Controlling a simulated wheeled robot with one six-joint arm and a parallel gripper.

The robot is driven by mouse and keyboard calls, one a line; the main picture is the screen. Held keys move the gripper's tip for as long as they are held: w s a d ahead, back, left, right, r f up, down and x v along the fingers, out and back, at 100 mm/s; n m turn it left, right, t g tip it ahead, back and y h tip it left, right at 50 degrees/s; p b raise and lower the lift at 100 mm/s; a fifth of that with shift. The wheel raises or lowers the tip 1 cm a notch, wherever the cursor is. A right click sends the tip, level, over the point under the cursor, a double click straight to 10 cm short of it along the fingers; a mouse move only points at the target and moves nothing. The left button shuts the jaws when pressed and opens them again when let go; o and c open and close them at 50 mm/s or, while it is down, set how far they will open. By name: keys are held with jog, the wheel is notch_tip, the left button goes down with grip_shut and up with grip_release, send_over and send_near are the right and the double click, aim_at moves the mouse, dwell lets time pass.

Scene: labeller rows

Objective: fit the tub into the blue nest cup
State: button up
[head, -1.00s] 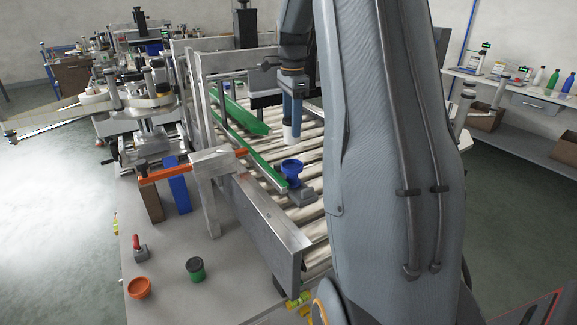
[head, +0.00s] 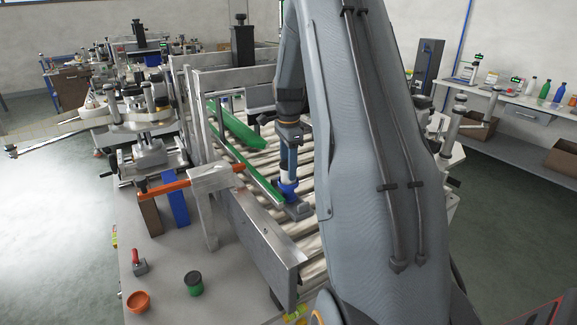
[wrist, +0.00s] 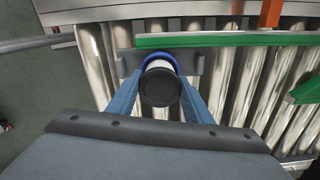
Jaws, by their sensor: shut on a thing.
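The tub has a white body and a dark round lid. Its lid faces me in the wrist view (wrist: 160,88), and a little of its white side shows in the head view (head: 286,182). My gripper (wrist: 161,97) is shut on the tub, one blue finger on each side; it also shows in the head view (head: 288,172). The blue nest cup (head: 287,193) stands on a grey block over the rollers, directly below the tub. Its blue rim (wrist: 158,55) curves around the tub's far side in the wrist view. The lid and fingers hide how deep the tub sits in the cup.
Green guide rails (head: 240,128) run along the roller conveyor (head: 303,228), one close beside the cup. A metal side plate (head: 265,232) and an orange bar (head: 180,185) stand left.

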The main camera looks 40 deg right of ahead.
jog(key=shift+f, duration=0.15)
jog(key=o, duration=1.2)
notch_tip(320, 180, up, 12)
jog(key=b, duration=0.4)
jog(key=s+a+f+n, duration=0.4)
jog(key=a+n, duration=0.1)
jog(key=a, duration=0.4)
jog(key=s+a+f+n, duration=0.3)
jog(key=a+n, duration=0.2)
jog(key=a, duration=0.3)
jog(key=s+a+f+n, duration=0.3)
jog(key=s+a+n, duration=0.2)
jog(key=s, duration=0.2)
jog(key=s+a+f+n+t, duration=0.1)
jog(key=s+a+f+n, duration=0.3)
jog(key=s+a+n, duration=0.1)
jog(key=s+a, duration=0.1)
jog(key=s, duration=0.1)
jog(key=shift+s+a+f+n, duration=0.15)
jog(key=shift+s+n, duration=0.15)
jog(key=shift+n, duration=0.1)
